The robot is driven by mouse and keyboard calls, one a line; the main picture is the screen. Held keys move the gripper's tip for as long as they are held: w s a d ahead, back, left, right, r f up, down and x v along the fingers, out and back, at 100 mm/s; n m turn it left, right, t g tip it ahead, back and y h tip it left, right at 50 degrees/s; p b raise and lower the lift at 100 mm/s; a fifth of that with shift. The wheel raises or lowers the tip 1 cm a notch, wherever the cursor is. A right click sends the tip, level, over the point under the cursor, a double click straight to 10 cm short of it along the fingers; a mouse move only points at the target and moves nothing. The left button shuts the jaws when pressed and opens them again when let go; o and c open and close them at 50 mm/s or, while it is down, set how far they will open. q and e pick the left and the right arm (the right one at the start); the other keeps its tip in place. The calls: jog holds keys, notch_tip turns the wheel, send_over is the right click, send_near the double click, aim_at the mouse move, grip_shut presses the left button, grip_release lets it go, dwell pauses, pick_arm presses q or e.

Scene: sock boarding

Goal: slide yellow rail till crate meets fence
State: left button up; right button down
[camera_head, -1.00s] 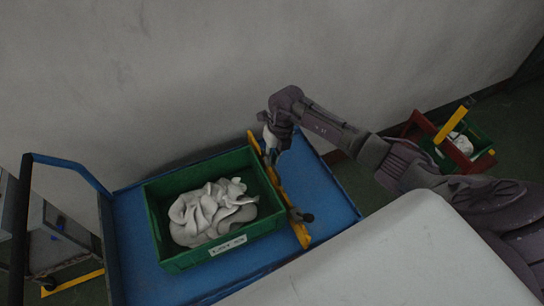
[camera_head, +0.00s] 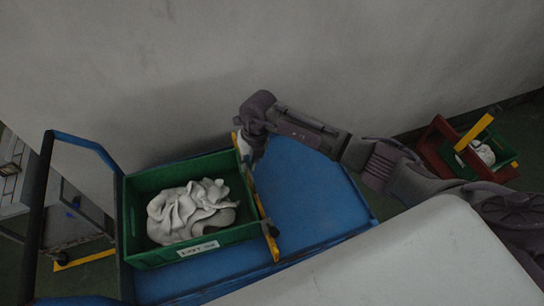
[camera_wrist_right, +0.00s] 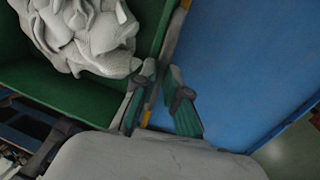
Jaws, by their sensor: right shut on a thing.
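The green crate (camera_head: 190,253) sits on the blue cart top, with crumpled pale cloth (camera_head: 195,208) and a white label on its front wall. The yellow rail (camera_head: 259,203) runs along the crate's right side, close against it. My right gripper (camera_head: 249,150) is at the rail's far end; in the right wrist view its fingers (camera_wrist_right: 158,100) are shut on the rail (camera_wrist_right: 147,115), beside the crate wall (camera_wrist_right: 148,35). The crate's left wall is close to the cart's left edge. I cannot make out a distinct fence, nor whether the crate touches one. My left gripper is not in view.
The blue cart top (camera_head: 305,200) is bare right of the rail. A blue handle frame (camera_head: 85,143) rises at the cart's left. A grey wall (camera_head: 300,60) stands behind. A red stand (camera_head: 437,145) with another green crate (camera_head: 500,155) is at far right.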

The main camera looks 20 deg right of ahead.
jog(key=a, duration=0.5)
jog(key=shift+r+b, duration=0.1)
jog(key=shift+b, duration=0.25)
jog(key=shift+s+a, duration=0.1)
jog(key=c, duration=1.4)
grip_release()
jog(key=shift+a, duration=0.1)
jog(key=shift+c, duration=0.2)
jog(key=shift+o, duration=1.2)
jog(key=shift+a, duration=0.2)
jog(key=shift+w+a, duration=0.1)
jog(key=shift+w, duration=0.1)
jog(key=shift+r, duration=0.1)
